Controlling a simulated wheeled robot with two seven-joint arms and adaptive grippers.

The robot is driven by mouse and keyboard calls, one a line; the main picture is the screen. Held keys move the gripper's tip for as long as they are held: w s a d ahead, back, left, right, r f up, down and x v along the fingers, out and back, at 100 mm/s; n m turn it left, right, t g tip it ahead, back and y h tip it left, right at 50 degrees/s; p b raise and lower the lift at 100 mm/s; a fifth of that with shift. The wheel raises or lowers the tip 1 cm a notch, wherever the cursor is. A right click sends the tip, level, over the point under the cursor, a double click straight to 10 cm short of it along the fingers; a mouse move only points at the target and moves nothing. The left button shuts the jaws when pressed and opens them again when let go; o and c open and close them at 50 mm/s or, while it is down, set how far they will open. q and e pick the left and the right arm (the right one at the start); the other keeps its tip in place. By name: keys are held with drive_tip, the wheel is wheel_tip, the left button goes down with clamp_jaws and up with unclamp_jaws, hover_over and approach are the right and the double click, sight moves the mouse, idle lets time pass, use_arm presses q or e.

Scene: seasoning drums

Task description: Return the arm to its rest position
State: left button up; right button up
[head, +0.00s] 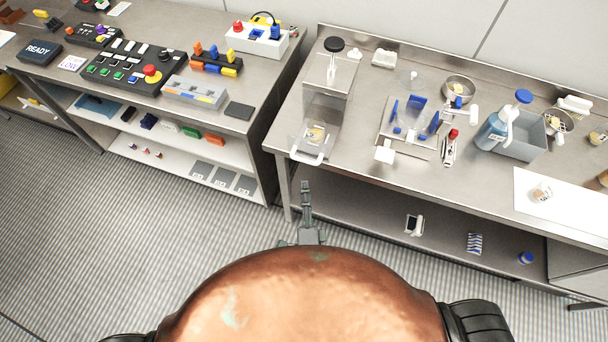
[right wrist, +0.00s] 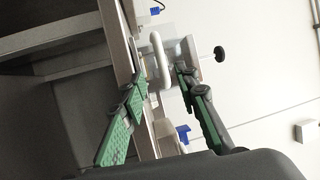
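My right gripper (head: 306,188) shows in the head view just in front of the steel table's near edge, below and apart from the white handle (head: 307,158) of the clear-walled press-like device. In the right wrist view, its two green-padded fingers (right wrist: 158,78) are spread with nothing held between them. The white handle (right wrist: 157,58) appears in the gap, beyond the fingertips. Most of the right arm is hidden in the head view. My left gripper is in neither view.
The right steel table (head: 365,165) carries a blue-parts fixture (head: 409,122), a grey bin (head: 527,148), bowls and a bottle. The left bench (head: 262,100) holds control panels and small blocks. Both have lower shelves. The striped floor (head: 150,220) at left is clear.

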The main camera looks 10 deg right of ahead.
drive_tip(key=shift+s+f, duration=0.15)
drive_tip(key=shift+s, duration=0.7)
drive_tip(key=s+d+f+n+g+y, duration=0.1)
drive_tip(key=d+f+n+g+y, duration=0.35)
drive_tip(key=f, duration=1.05)
drive_tip(key=s+f+n+g, duration=0.1)
drive_tip(key=s+f+n, duration=0.1)
drive_tip(key=f+n, duration=0.95)
drive_tip(key=s+d+f+g+h, duration=0.1)
drive_tip(key=s+d+f+g, duration=0.35)
drive_tip(key=f, duration=0.65)
drive_tip(key=s+d+f+g, duration=0.1)
drive_tip(key=s+d+f, duration=0.55)
drive_tip(key=f, duration=0.45)
drive_tip(key=s+d+f+n+g+h, duration=0.1)
drive_tip(key=s+d+f, duration=0.3)
drive_tip(key=s, duration=0.5)
drive_tip(key=s+d+f+n+g+h, duration=0.1)
drive_tip(key=s+d+f+g, duration=0.3)
drive_tip(key=s, duration=0.6)
drive_tip(key=s+d+f+n+g+h, duration=0.1)
drive_tip(key=s+d+f+g, duration=0.2)
drive_tip(key=s, duration=0.6)
drive_tip(key=d+f, duration=0.1)
drive_tip(key=d, duration=0.1)
drive_tip(key=shift+s+d+f, duration=0.15)
drive_tip(key=shift+s+d, duration=0.15)
drive_tip(key=shift+d, duration=0.1)
